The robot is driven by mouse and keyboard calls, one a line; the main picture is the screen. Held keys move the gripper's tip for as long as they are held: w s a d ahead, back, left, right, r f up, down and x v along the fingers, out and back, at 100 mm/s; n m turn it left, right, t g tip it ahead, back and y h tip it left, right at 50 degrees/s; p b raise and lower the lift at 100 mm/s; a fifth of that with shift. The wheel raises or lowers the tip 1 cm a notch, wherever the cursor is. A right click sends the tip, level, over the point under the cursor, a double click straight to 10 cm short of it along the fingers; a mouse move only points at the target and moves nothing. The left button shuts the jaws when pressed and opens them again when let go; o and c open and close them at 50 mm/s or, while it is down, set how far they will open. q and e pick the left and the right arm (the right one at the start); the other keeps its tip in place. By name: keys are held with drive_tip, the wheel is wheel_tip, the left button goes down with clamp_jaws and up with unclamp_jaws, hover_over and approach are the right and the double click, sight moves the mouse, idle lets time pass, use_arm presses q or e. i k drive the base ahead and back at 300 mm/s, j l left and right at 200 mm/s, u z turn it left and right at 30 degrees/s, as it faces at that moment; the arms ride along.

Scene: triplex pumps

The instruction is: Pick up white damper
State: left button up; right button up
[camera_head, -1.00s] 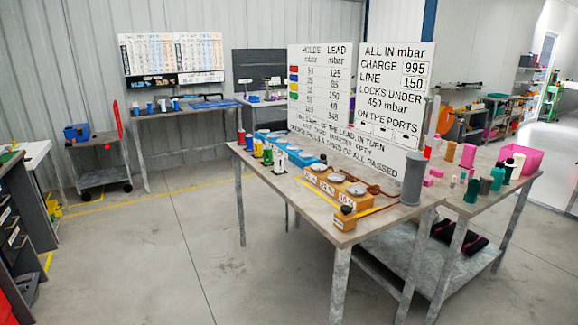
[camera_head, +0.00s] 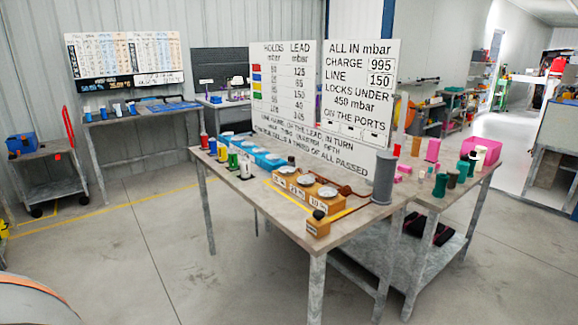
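A small white cylinder (camera_head: 245,167), which looks like the white damper, stands at the near left edge of the middle table (camera_head: 285,222). It ends a short row with a green cylinder (camera_head: 233,160), a blue one (camera_head: 212,146) and a red one (camera_head: 204,140). It is small in the view, so its details are hard to tell. Neither of my grippers is in view.
Two lettered boards (camera_head: 283,95) stand on the table. A blue block with round dials (camera_head: 262,156), an orange block (camera_head: 305,190) and a grey cylinder (camera_head: 384,177) are on it. Open floor (camera_head: 120,255) lies to the left and in front.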

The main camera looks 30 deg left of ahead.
sight(244, 163)
drive_tip(key=i+j+z, duration=0.1)
drive_tip(key=j+z, duration=0.2)
drive_tip(key=j, duration=0.15)
drive_tip(key=j+z, duration=0.3)
drive_tip(key=j, duration=0.15)
drive_tip(key=j+z, duration=0.35)
drive_tip(key=j, duration=0.65)
drive_tip(key=j+z, duration=0.1)
drive_tip(key=j, duration=0.55)
drive_tip(key=k+j, duration=0.15)
drive_tip(key=j, duration=0.5)
drive_tip(key=k+j+z, duration=0.15)
drive_tip(key=j, duration=0.5)
drive_tip(key=i+j, duration=0.05)
